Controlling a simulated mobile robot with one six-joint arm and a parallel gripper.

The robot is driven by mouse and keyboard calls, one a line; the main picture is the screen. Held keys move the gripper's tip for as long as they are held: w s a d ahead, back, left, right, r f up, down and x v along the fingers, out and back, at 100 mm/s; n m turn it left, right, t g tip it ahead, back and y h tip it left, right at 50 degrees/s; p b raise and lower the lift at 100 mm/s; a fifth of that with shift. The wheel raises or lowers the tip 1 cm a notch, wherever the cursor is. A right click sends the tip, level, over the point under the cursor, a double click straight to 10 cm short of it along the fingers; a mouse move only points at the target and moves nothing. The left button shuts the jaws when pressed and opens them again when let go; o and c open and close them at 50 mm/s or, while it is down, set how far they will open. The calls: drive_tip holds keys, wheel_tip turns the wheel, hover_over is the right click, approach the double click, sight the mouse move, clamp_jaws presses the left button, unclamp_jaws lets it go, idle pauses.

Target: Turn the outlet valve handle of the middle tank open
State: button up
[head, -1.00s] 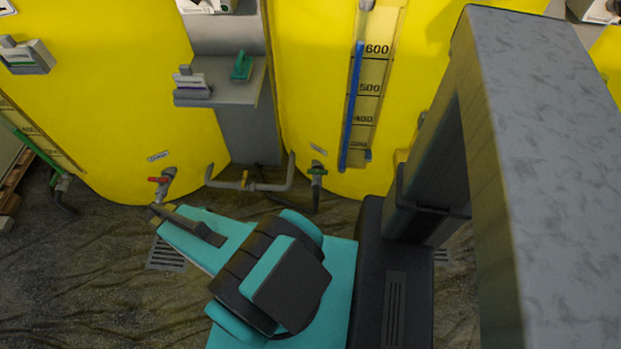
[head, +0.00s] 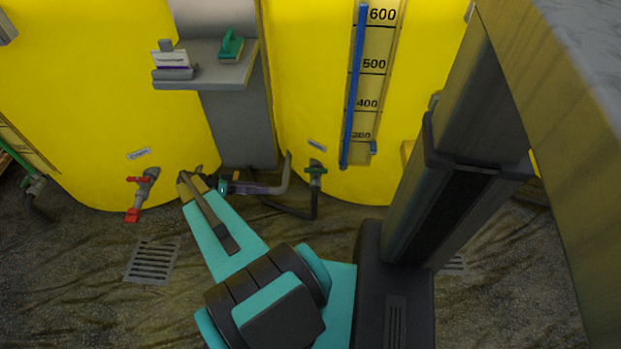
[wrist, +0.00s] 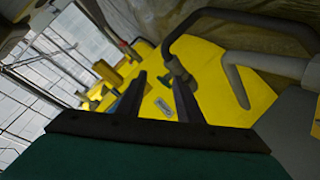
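The middle tank (head: 300,60) is yellow with a blue level gauge. Its outlet valve (head: 315,182) has a green handle (head: 316,168), low on the tank below a small label, with a black hose under it. My gripper (head: 262,188) is low between the left and middle tanks, left of this valve and apart from it. It seems to point right. In the wrist view its two dark fingers (wrist: 160,76) are apart with nothing between them. The valve (wrist: 177,72) shows beyond the right fingertip; its handle is not clear there. The tank label (wrist: 165,107) shows between the fingers.
A grey pipe (head: 284,178) runs beside my gripper; it also shows in the wrist view (wrist: 238,80). The black hose (wrist: 200,15) arches there. The left tank (head: 90,80) has a red-handled valve (head: 145,182). A grey shelf (head: 210,75) juts out above. A floor drain (head: 152,262) lies left.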

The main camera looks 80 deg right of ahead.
sight(311, 170)
drive_tip(key=s+d+f+m+g+y+b, duration=0.2)
drive_tip(key=s+d+m+g+b, duration=0.2)
drive_tip(key=s+d+m+b, duration=0.5)
drive_tip(key=d+m+b, duration=0.1)
drive_tip(key=d, duration=0.2)
drive_tip(key=shift+f, duration=0.15)
drive_tip(key=shift+s+d, duration=0.1)
drive_tip(key=shift+s, duration=0.1)
drive_tip(key=shift+s+d+b, duration=0.2)
drive_tip(key=shift+s+b, duration=0.55)
drive_tip(key=shift+s, duration=1.1)
drive_tip(key=shift+s+d+b, duration=0.2)
drive_tip(key=shift+s+b, duration=0.55)
drive_tip(key=shift+s, duration=1.05)
clamp_jaws()
